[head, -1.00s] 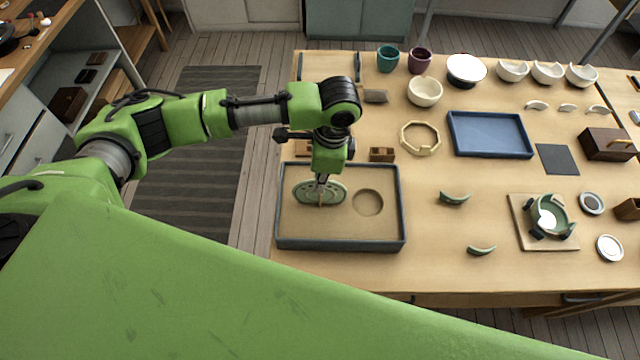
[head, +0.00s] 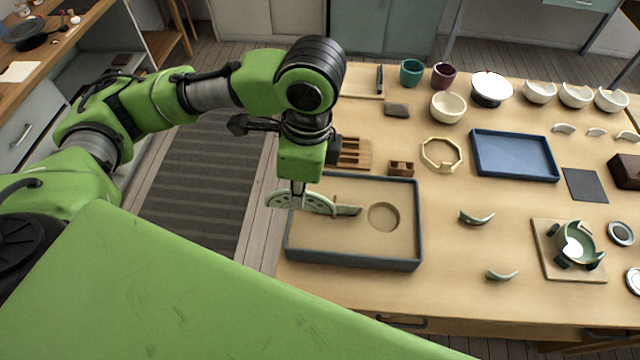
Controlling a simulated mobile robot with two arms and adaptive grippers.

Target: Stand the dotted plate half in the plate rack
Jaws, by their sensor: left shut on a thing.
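My left gripper (head: 298,189) is shut on a pale green plate half (head: 315,203) with dark dots along it. It holds the half on edge above the left side of the blue-rimmed tray (head: 355,262). Another pale green piece (head: 348,211) shows just right of the held half, low over the tray's sand-coloured floor; the held half hides part of it. A slotted wooden rack (head: 354,153), which looks like the plate rack, stands behind the tray, partly hidden by my left gripper. My right gripper is not in view.
A small notched wooden block (head: 401,168) sits behind the tray. A wooden ring (head: 441,154) and an empty blue tray (head: 514,155) lie to the right. Curved green shards (head: 476,217) and a clamped green bowl (head: 577,240) are farther right. Cups and bowls line the back.

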